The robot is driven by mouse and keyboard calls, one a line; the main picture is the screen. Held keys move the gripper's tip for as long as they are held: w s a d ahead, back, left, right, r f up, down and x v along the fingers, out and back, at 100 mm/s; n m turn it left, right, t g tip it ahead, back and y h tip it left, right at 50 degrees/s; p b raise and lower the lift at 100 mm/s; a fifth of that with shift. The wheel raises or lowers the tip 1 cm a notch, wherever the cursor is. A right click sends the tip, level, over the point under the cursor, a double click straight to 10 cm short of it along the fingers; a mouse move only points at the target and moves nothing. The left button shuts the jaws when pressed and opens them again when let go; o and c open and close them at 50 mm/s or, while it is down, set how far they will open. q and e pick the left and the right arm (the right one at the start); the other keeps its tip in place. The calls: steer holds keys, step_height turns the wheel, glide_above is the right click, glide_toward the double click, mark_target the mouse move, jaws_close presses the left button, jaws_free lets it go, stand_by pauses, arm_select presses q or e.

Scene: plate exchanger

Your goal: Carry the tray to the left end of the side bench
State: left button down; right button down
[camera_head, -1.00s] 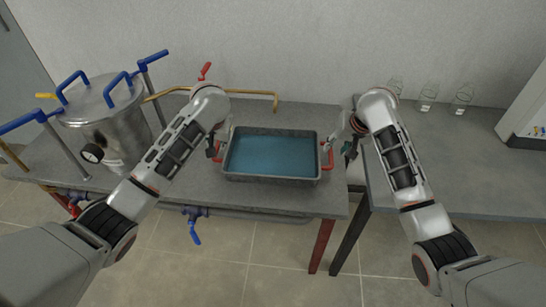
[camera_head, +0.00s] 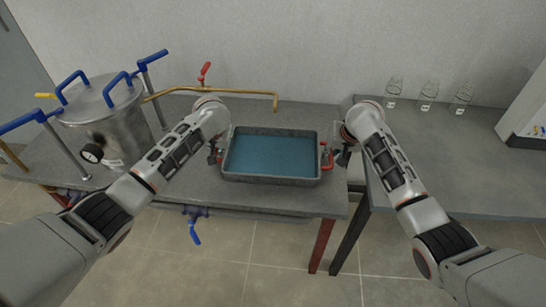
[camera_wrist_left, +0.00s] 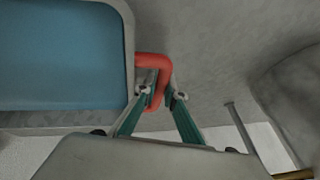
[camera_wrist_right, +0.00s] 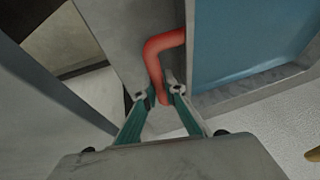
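The grey tray (camera_head: 231,174) with a flat blue inside stands on the left bench, near its right end. It has a red handle at each short side. My left gripper (camera_head: 216,156) is at the left handle; in the left wrist view its fingers flank the red handle (camera_wrist_left: 154,62) and appear closed on it. My right gripper (camera_head: 338,158) is at the right handle; in the right wrist view its fingers close around the red handle (camera_wrist_right: 158,48). The side bench (camera_head: 450,165) stands at the right, its left end bare.
A steel vessel (camera_head: 112,125) with blue handles and a gauge stands on the left bench. A brass pipe (camera_head: 235,91) with a red valve runs behind the tray. Several glass bottles (camera_head: 427,96) and a white box (camera_head: 528,115) stand at the side bench's back. A narrow gap separates the benches.

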arm_select(q)
steer(key=shift+w+r, duration=0.1)
steer(key=shift+r, duration=0.1)
arm_select(e)
steer(key=shift+w+r, duration=0.1)
steer(key=shift+r, duration=0.1)
